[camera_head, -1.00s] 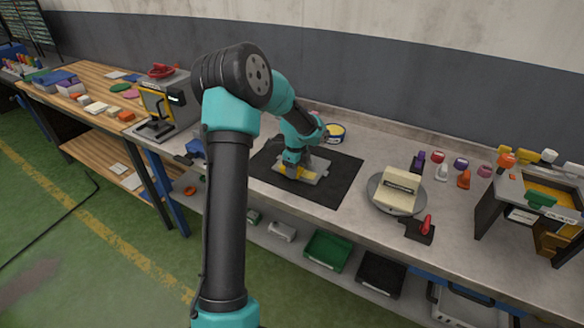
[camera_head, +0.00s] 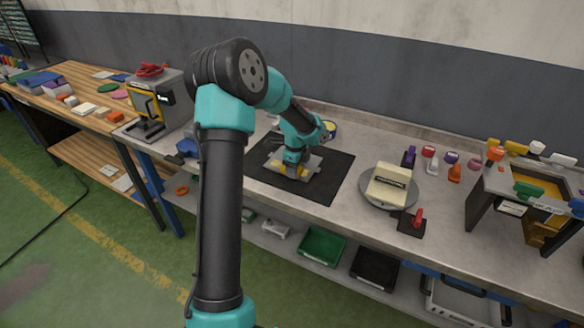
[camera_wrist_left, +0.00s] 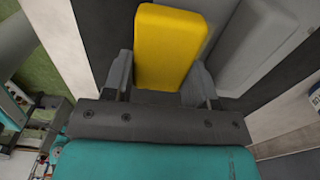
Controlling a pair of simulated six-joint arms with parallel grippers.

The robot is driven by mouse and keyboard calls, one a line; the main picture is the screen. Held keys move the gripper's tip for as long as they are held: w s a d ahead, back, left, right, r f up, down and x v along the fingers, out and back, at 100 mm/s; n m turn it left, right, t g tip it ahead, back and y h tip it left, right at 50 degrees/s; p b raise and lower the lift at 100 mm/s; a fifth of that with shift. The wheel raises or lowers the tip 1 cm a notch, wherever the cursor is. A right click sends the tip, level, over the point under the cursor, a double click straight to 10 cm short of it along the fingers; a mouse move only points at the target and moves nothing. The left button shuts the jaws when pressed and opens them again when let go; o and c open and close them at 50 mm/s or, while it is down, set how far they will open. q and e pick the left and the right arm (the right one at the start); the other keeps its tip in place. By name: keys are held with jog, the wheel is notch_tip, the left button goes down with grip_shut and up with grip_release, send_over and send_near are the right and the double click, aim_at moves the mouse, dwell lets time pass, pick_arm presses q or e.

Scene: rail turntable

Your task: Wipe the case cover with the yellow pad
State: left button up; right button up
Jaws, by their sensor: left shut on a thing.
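The case cover (camera_head: 314,164) is a pale grey piece lying on a black mat (camera_head: 335,178) in the middle of the bench. It also shows in the left wrist view (camera_wrist_left: 258,45), to the right of the pad. My left gripper (camera_head: 292,172) is pointed down over the cover and shut on the yellow pad (camera_wrist_left: 168,45), with a finger on each side of it. In the head view the pad (camera_head: 283,167) shows low at the cover; whether it touches the surface I cannot tell. My right gripper is not in view.
A round turntable (camera_head: 373,196) with a cream block (camera_head: 390,184) stands right of the mat. A red-handled black fixture (camera_head: 411,223) is in front of it. A grey machine (camera_head: 170,95) stands left. Several coloured small parts line the back right.

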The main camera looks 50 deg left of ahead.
aim_at(305, 177)
pick_arm(q)
jog(key=shift+w+d, duration=0.15)
jog(key=shift+d, duration=0.25)
jog(key=shift+d, duration=0.1)
jog(key=shift+w+d, duration=0.25)
jog(key=shift+d, duration=0.5)
jog(key=shift+w+d, duration=0.25)
jog(key=shift+d, duration=0.45)
jog(key=shift+a, duration=0.15)
jog(key=shift+s+a+f, duration=0.1)
jog(key=shift+s+a, duration=0.2)
jog(key=shift+a, duration=0.4)
jog(key=shift+s+a+f, duration=0.1)
jog(key=shift+s+a, duration=0.15)
jog(key=shift+a, duration=0.4)
jog(key=shift+a, duration=0.1)
jog(key=shift+s+a, duration=0.3)
jog(key=shift+a, duration=0.3)
jog(key=shift+s+a+r, duration=0.1)
jog(key=shift+s+a, duration=0.15)
jog(key=shift+a, duration=0.55)
jog(key=shift+a, duration=0.1)
